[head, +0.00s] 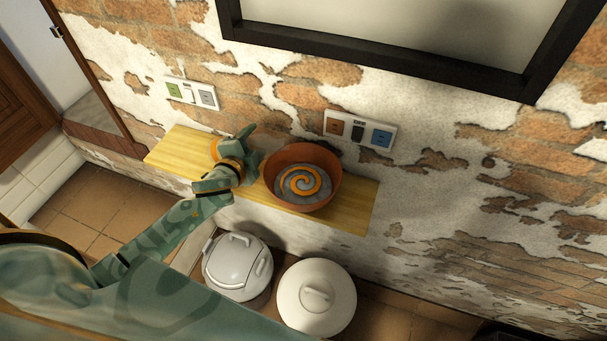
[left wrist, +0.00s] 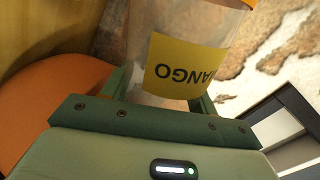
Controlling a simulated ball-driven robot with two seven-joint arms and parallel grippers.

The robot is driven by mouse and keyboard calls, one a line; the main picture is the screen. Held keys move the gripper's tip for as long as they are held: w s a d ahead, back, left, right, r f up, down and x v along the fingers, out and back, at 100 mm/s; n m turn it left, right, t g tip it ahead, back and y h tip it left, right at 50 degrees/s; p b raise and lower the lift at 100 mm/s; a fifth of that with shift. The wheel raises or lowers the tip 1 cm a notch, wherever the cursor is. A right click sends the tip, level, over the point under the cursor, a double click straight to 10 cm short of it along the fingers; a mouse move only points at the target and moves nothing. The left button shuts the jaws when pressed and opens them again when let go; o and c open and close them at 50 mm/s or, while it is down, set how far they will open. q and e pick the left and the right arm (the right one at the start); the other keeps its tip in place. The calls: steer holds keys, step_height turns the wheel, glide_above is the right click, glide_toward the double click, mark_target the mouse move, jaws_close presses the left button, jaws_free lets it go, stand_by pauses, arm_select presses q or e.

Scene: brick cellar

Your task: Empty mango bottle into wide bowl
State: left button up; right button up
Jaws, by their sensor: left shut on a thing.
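The wide bowl (head: 328,164) is reddish brown, with a grey and orange spiral inside. It stands on the yellow wooden shelf (head: 352,206). My left gripper (head: 238,147) is just left of the bowl, above the shelf. In the left wrist view, my left gripper (left wrist: 163,98) is shut on the mango bottle (left wrist: 188,72), which is clear with a yellow label and an orange part at the top edge. The label's lettering appears upside down there. In the head view, the gripper mostly hides the bottle; I cannot tell its tilt or contents. My right gripper is out of view.
Two socket panels (head: 190,93) (head: 360,131) are on the brick wall behind the shelf. A dark-framed panel (head: 390,62) hangs above. A white lidded bin (head: 238,268) and a round white lidded container (head: 316,298) stand below the shelf. The shelf's right end is clear.

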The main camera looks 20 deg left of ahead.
arm_select(q)
steer(key=shift+d+r+n+h+p, duration=0.4)
steer(key=shift+r+n+p, duration=0.45)
steer(key=shift+n, duration=0.25)
steer(key=shift+w+d+f+n+t+h, duration=0.15)
steer(key=shift+d+f+n+t+h, duration=0.25)
steer(key=shift+n, duration=0.5)
step_height(320, 180, up, 7)
steer(key=n+t+h+p, duration=0.1)
steer(key=n+p, duration=0.5)
steer(key=shift+f+p, duration=0.15)
steer(key=shift+p, duration=0.25)
steer(key=shift+r+n+t+p, duration=0.35)
steer(key=shift+r+n+t, duration=0.05)
steer(key=shift+n, duration=0.4)
step_height(320, 180, up, 6)
steer(key=p, duration=0.6)
